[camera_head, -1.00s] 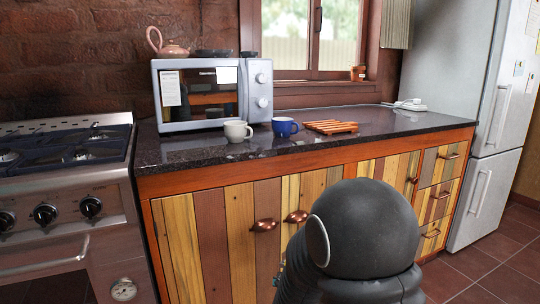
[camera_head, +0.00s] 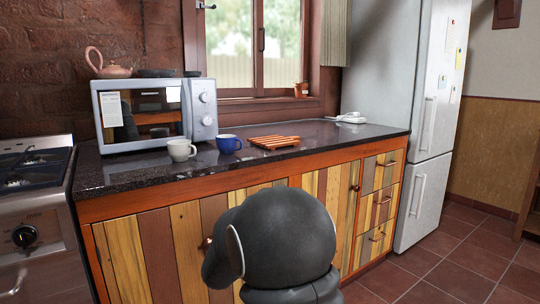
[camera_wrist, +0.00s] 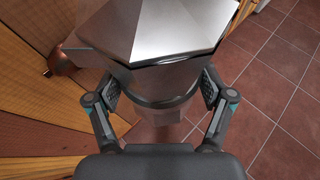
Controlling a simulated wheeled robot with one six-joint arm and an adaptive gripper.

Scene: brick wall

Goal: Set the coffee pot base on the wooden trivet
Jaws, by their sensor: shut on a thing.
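The wooden trivet (camera_head: 274,142), made of slats, lies on the dark countertop in the head view, right of the blue mug. In the wrist view the silver metal coffee pot base (camera_wrist: 160,90) sits between the two fingers of my gripper (camera_wrist: 163,92). The pads press on it from both sides, and it is held clear of the tiled floor, in front of the wooden cabinet. The gripper and the pot base do not show in the head view; my dark arm part blocks the lower middle there.
A white mug (camera_head: 181,150) and a blue mug (camera_head: 228,143) stand left of the trivet, before the microwave (camera_head: 150,112). The counter (camera_head: 345,135) is clear right of the trivet, up to a small white object (camera_head: 347,118). The cabinet front (camera_head: 160,250) lies below the counter.

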